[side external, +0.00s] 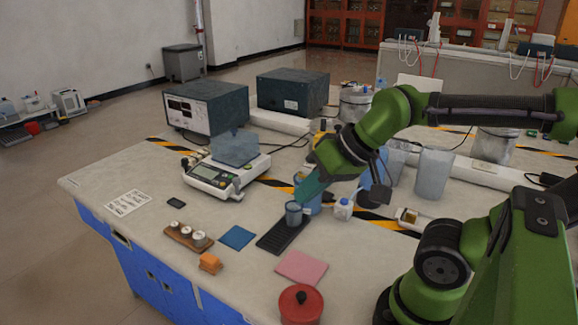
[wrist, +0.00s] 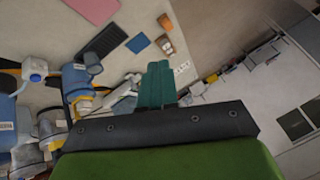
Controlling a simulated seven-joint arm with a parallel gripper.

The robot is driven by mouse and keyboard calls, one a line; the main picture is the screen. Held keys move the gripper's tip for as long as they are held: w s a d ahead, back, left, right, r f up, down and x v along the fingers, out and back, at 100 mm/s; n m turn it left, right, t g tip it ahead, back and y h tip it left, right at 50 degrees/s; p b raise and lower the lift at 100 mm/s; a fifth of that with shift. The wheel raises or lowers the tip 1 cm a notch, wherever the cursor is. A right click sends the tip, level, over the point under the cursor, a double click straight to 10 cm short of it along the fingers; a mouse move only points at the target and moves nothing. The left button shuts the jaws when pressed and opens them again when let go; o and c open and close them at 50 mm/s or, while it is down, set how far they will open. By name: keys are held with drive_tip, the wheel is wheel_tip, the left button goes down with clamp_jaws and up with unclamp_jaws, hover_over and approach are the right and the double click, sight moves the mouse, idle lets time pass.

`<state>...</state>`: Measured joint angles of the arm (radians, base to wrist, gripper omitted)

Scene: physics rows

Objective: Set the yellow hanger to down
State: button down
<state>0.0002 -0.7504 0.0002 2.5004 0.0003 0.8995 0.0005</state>
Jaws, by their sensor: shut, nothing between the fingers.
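I cannot make out a yellow hanger for certain. A small yellow part (wrist: 84,103) shows beside a blue container (wrist: 75,78) in the wrist view, left of my fingers; its shape is too small to tell. In the side view the blue container (side external: 313,205) stands partly behind my gripper (side external: 307,188). My gripper points down and left above the bench, near a grey-blue cup (side external: 293,214) on a black ribbed mat (side external: 272,243). In the wrist view my teal fingers (wrist: 157,66) are together with nothing between them.
A white bottle (side external: 342,210) stands close right of the gripper. A scale (side external: 222,180) and instrument boxes (side external: 207,108) stand behind left. A blue square (side external: 237,237), pink pad (side external: 302,267), wooden holder (side external: 187,239) and red pot (side external: 300,304) lie in front. Bare bench shows at left.

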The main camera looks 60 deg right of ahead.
drive_tip(key=c, duration=1.7)
unclamp_jaws()
drive_tip(key=shift+o, duration=1.1)
drive_tip(key=shift+d+f, duration=0.15)
drive_tip(key=shift+d, duration=0.15)
drive_tip(key=o, duration=0.5)
drive_tip(key=w+d, duration=0.1)
drive_tip(key=w+d+r+m+h, duration=0.1)
drive_tip(key=d, duration=0.1)
drive_tip(key=w+d+m, duration=0.1)
drive_tip(key=d, duration=0.1)
drive_tip(key=shift+w+r, duration=0.1)
drive_tip(key=shift+r, duration=0.2)
drive_tip(key=shift+o, duration=0.2)
drive_tip(key=w+d+r+m+g+h, duration=0.1)
drive_tip(key=w+d+r+h, duration=0.1)
drive_tip(key=d, duration=0.7)
wheel_tip(320, 180, up, 2)
drive_tip(key=shift+w+r+m, duration=0.2)
drive_tip(key=shift+w+m, duration=0.2)
drive_tip(key=shift+w, duration=0.15)
wheel_tip(320, 180, up, 9)
drive_tip(key=m+g+h, duration=0.1)
drive_tip(key=g+h, duration=0.1)
drive_tip(key=g, duration=0.1)
hover_over(339, 126)
drive_tip(key=s+a, duration=0.5)
drive_tip(key=x, duration=1.6)
drive_tip(key=shift+w+d+f, duration=0.1)
drive_tip(key=shift+d, duration=0.15)
